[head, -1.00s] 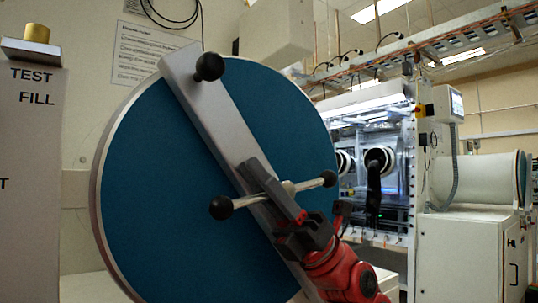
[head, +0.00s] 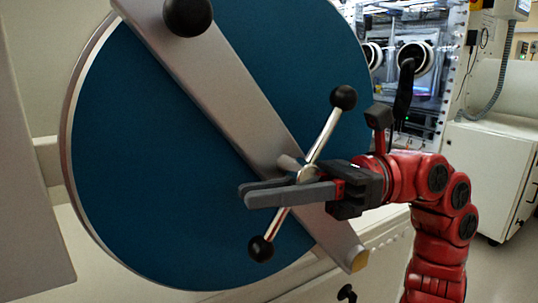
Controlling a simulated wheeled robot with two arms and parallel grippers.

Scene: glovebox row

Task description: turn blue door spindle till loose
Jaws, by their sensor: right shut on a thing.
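The round blue door (head: 150,150) fills the left and middle of the head view. A silver clamp bar (head: 225,95) lies slantwise across it. The spindle handle (head: 325,135) is a thin silver rod with a black ball at each end, mounted on the clamp bar near its lower half. The rod stands steeply, upper end to the right. My right gripper (head: 249,194) comes in from the right and is shut on the spindle at its middle. Its grey fingers reach left past the rod and hide part of the hub. My left gripper is out of view.
A large black knob (head: 187,14) sticks out near the clamp bar's upper end. A grey panel (head: 30,190) stands close at the left edge. A lit glovebox (head: 405,85) and a white cabinet (head: 495,160) stand behind my right arm.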

